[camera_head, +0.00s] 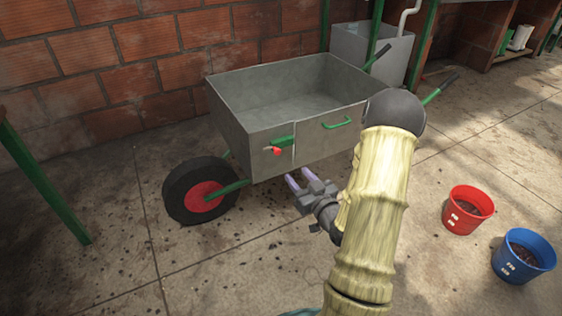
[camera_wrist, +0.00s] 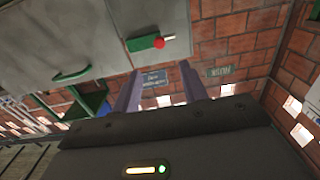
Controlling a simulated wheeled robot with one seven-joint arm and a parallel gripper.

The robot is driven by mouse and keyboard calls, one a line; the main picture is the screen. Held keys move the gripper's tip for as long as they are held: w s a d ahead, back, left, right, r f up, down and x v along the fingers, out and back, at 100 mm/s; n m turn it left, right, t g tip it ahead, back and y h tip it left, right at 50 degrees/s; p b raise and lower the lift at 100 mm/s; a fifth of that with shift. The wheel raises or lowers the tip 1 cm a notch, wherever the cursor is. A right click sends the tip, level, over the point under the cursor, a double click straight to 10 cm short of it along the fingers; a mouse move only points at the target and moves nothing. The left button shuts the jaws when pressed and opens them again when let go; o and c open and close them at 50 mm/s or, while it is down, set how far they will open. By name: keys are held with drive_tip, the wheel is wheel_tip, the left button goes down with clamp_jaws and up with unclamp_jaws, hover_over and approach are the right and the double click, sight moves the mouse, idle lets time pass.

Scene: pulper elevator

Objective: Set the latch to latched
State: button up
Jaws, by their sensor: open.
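The latch (camera_head: 278,144) is a green piece with a red knob (camera_head: 277,151) on the front of a grey metal wheelbarrow box (camera_head: 258,120). It sits left of a door seam, and a green handle (camera_head: 337,122) is to its right. In the wrist view the latch (camera_wrist: 143,43) and its red knob (camera_wrist: 158,42) appear above the fingers, with the green handle (camera_wrist: 72,75) to the left. My gripper (camera_head: 298,181) is open and empty, below and slightly right of the latch, apart from it. Whether the latch is engaged I cannot tell.
The wheelbarrow's black wheel (camera_head: 182,190) with a red hub is at left. A red bucket (camera_head: 468,209) and a blue bucket (camera_head: 524,255) stand on the floor at right. A green post (camera_head: 45,190) is at far left.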

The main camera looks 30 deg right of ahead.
sight(279, 152)
drive_tip(key=w+b, duration=0.3)
drive_tip(key=w, duration=0.7)
drive_tip(key=shift+w+a+f, duration=0.1)
drive_tip(key=shift+a, duration=0.05)
drive_tip(key=shift+w, duration=0.65)
clamp_jaws()
